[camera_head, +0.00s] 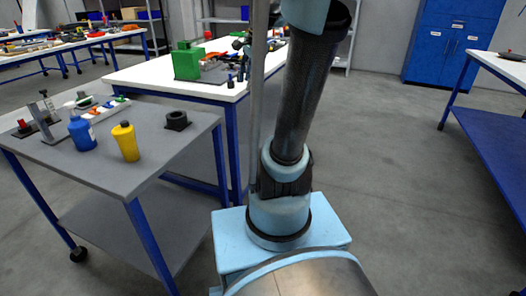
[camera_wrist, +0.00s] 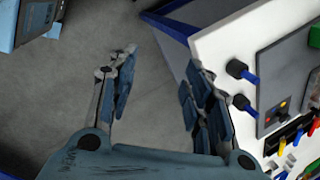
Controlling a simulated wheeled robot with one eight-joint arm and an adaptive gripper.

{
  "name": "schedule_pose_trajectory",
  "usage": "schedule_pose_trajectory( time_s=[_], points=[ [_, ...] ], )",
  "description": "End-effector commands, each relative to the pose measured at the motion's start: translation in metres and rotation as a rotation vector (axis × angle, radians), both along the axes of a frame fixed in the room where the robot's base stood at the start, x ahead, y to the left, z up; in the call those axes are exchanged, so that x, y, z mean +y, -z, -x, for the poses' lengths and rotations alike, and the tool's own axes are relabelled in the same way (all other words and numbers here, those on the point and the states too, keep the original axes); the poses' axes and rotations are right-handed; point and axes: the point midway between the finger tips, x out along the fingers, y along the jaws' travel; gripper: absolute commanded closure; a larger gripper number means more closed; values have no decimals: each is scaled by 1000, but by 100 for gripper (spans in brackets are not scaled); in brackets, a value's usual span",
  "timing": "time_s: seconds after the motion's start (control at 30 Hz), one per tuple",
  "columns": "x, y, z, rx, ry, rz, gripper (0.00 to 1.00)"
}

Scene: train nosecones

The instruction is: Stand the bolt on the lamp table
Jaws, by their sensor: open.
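My gripper (camera_wrist: 158,92) is open and empty in the wrist view, with bare grey floor showing between its fingers. The right finger is close to the edge of a white table (camera_wrist: 215,45), in the picture. In the head view the white table (camera_head: 150,76) stands behind my arm. I cannot make out which table is the lamp table. My gripper is not clearly visible in the head view.
A grey cart (camera_head: 185,150) at left holds a blue bottle (camera_head: 82,133), a yellow bottle (camera_head: 126,142) and a black ring (camera_head: 177,120). A green machine (camera_head: 187,62) stands on the white table. Another bench (camera_head: 490,62) is at right. Open floor (camera_head: 400,180) lies right of my arm.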

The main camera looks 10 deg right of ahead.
Motion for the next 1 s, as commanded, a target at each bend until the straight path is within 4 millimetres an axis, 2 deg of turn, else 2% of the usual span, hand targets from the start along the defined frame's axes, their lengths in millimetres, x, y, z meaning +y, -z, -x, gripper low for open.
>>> schedule_pose_trajectory(
  time_s=[0.03,0.2,0.4,0.53,0.73,0.83,1.0],
  points=[
    [2,11,19,-10,-81,28,54],
    [5,50,76,-39,-391,135,54],
    [4,103,137,-63,-756,255,54],
    [1,138,171,-71,-978,323,54],
    [-3,174,201,-74,-1208,390,54],
    [-1,182,207,-75,-1258,405,54],
    [-1,184,209,-75,-1276,409,54]
  ],
)
